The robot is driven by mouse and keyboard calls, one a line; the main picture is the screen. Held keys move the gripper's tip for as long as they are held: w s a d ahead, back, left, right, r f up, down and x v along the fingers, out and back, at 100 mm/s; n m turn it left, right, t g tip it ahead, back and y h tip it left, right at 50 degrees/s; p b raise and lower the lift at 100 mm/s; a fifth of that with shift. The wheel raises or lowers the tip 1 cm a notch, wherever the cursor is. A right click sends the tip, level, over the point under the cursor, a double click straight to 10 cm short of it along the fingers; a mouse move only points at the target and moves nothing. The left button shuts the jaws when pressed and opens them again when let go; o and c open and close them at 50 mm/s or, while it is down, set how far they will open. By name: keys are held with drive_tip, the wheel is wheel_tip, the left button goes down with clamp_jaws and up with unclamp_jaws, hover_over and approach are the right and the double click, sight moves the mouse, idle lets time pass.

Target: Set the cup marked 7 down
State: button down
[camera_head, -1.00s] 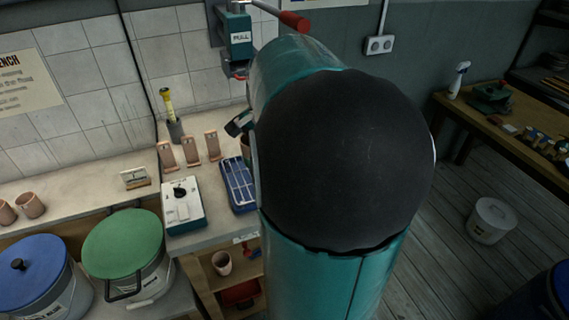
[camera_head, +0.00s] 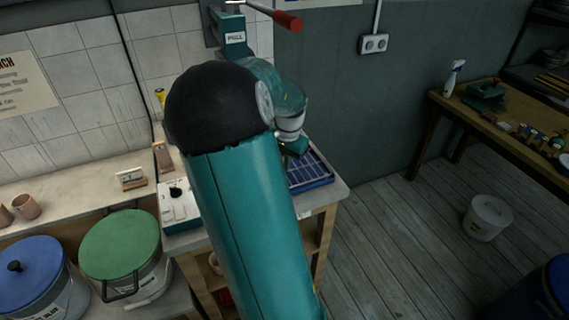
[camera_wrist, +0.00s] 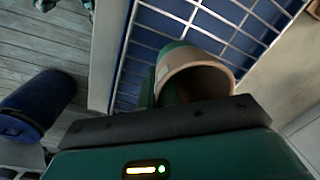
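A terracotta cup (camera_wrist: 198,82) with a pale rim shows in the wrist view, mouth toward the camera, at my gripper (camera_wrist: 180,78). My gripper's green parts show beyond and beside it, and it appears shut on the cup. No number is visible on the cup. Behind it is a blue tray with a white wire grid (camera_wrist: 135,53). In the head view my gripper (camera_head: 293,147) is low over the blue gridded tray (camera_head: 312,172) at the bench's right end. My arm hides the cup there, and contact with the grid cannot be told.
A white box with a black knob (camera_head: 178,203) stands left of the tray, partly behind my arm. A tan upright stand (camera_head: 163,157), a small card holder (camera_head: 131,179) and clay cups (camera_head: 27,207) are farther left. A wall press with a red-handled lever (camera_head: 287,21) is above.

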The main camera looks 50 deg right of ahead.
drive_tip(key=shift+f, duration=0.2)
drive_tip(key=shift+f, duration=0.1)
drive_tip(key=c, duration=2.1)
unclamp_jaws()
drive_tip(key=shift+f, duration=0.1)
drive_tip(key=o, duration=0.5)
